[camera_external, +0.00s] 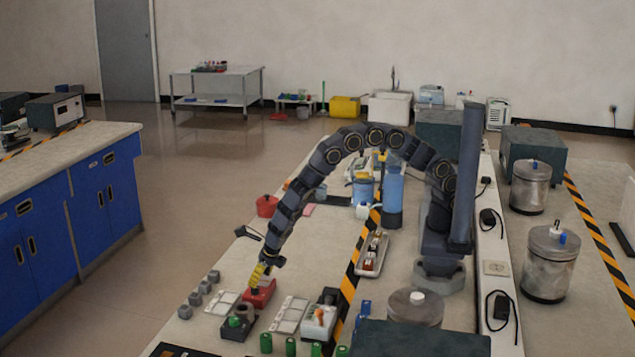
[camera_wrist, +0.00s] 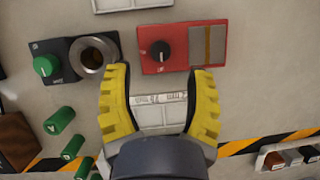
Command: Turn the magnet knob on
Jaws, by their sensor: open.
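In the wrist view a red box (camera_wrist: 178,70) carries a black round knob (camera_wrist: 160,51) with a pale pointer mark, and a grey-and-tan plate on its right part. Left of it a black box (camera_wrist: 65,48) has a green knob (camera_wrist: 45,66) and a metal ring (camera_wrist: 93,55). The labels are too small to read, so I cannot tell which knob is the magnet's. My gripper (camera_wrist: 160,74) has yellow fingers, open and empty, with the black knob just beyond the gap between the tips. In the external view my gripper (camera_external: 259,270) is over the red box (camera_external: 262,292).
White trays (camera_external: 291,314) lie beside the boxes. Green cylinders (camera_wrist: 60,120) stand at lower left in the wrist view, and grey ones (camera_external: 195,298) near the bench edge. A white box with an orange knob (camera_external: 319,322) stands to the right. A striped strip (camera_external: 352,275) crosses the bench.

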